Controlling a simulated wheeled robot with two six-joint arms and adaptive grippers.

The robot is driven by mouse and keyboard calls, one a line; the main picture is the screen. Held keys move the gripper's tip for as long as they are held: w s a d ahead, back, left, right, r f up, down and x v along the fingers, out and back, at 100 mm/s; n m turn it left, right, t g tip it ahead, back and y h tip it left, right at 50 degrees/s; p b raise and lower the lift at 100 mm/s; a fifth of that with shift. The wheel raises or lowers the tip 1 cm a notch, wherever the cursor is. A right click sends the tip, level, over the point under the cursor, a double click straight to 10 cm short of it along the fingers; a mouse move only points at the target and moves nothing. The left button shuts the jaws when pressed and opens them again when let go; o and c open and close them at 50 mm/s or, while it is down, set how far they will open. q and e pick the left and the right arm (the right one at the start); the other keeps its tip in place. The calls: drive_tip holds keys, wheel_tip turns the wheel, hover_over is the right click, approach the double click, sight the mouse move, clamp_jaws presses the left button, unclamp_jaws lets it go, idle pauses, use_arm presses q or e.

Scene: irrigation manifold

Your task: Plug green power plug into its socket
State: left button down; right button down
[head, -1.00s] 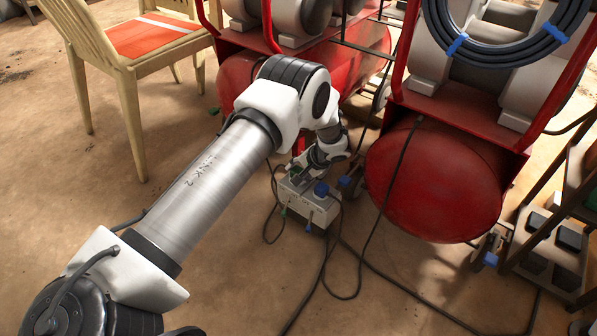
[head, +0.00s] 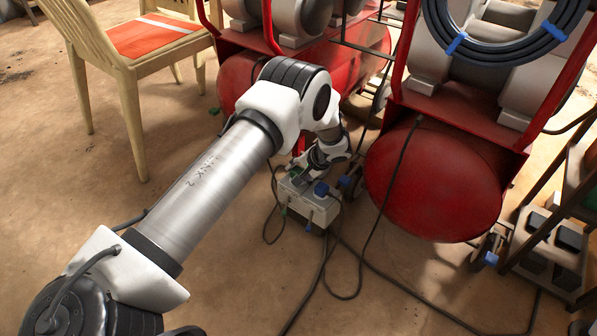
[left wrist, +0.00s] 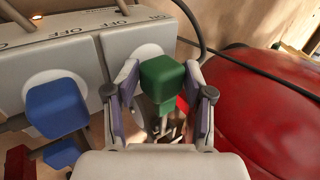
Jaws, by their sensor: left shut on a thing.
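The green power plug (left wrist: 163,80) sits between the two fingers of my left gripper (left wrist: 163,100) in the left wrist view, which is shut on it. Behind it is the pale socket box (left wrist: 135,42), with a round socket partly hidden by the plug. I cannot tell whether the plug touches or enters that socket. A blue plug (left wrist: 57,107) sits at the neighbouring socket face, to the left. In the head view my left gripper (head: 299,177) is over the box (head: 318,206), and the green plug is hidden there. My right gripper is not in view.
Red tanks with red frames (head: 436,185) stand close behind and right of the box. Black cables (head: 345,297) lie on the floor around it. A wooden chair (head: 125,68) stands at the back left. Floor at the front is mostly clear.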

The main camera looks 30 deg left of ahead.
use_arm(q)
drive_tip(key=shift+s+a+f+b, duration=0.15)
drive_tip(key=shift+f+b, duration=0.15)
drive_tip(key=shift+f, duration=0.55)
drive_tip(key=shift+f, duration=0.2)
drive_tip(key=c, duration=0.9)
unclamp_jaws()
drive_tip(key=o, duration=0.7)
drive_tip(key=shift+f, duration=0.15)
drive_tip(key=shift+c, duration=0.2)
drive_tip(key=shift+r, duration=0.2)
drive_tip(key=shift+d+r, duration=0.2)
drive_tip(key=v, duration=0.7)
drive_tip(key=shift+d+r, duration=0.15)
